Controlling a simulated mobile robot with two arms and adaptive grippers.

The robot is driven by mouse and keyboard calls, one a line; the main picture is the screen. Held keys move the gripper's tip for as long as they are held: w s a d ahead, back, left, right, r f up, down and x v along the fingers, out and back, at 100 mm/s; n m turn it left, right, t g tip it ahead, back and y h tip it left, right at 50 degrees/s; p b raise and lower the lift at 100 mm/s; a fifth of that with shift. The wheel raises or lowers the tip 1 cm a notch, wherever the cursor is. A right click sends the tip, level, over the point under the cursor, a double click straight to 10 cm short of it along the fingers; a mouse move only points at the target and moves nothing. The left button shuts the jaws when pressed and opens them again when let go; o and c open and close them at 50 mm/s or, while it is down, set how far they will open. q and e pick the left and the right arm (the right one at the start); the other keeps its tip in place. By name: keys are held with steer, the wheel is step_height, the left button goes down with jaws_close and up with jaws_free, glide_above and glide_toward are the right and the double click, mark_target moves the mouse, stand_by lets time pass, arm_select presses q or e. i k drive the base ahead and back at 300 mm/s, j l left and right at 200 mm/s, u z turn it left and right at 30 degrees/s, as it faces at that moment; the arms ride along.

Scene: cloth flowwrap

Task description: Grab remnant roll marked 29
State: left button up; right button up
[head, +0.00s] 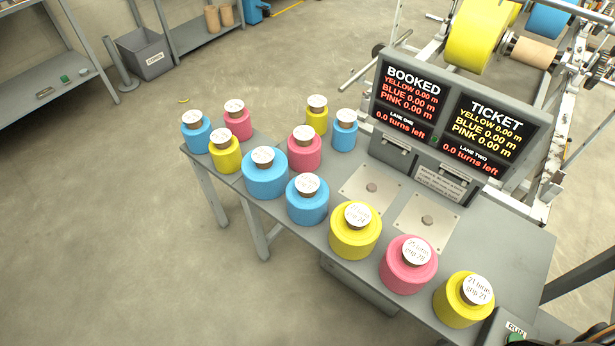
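Several remnant rolls in yellow, blue and pink stand upright on a grey table, each with a white round label on its core. Nearest are a yellow roll (355,238), a pink roll (408,272) and a yellow roll (460,305) at the right. Their labels carry two lines of small print; I cannot read the numbers surely. Two blue rolls (265,180) (307,207) and a pink roll (304,155) stand mid-table. Smaller-looking rolls, including a yellow roll (226,158), stand at the far end, their labels unreadable. Neither gripper is in view.
A display stand (455,120) reads BOOKED and TICKET, all at 0.00 m. Two metal plates (370,190) (427,222) lie before it. A winding machine with a large yellow roll (478,35) stands behind. A grey bin (145,55) and shelves are at upper left; floor is clear at left.

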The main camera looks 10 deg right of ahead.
mark_target(264, 170)
steer(key=j+z, duration=0.35)
steer(key=j, duration=0.15)
steer(key=j+z, duration=0.3)
steer(key=j, duration=0.25)
steer(key=k+j+z, duration=0.15)
steer(key=j+z, duration=0.2)
steer(key=j, duration=0.15)
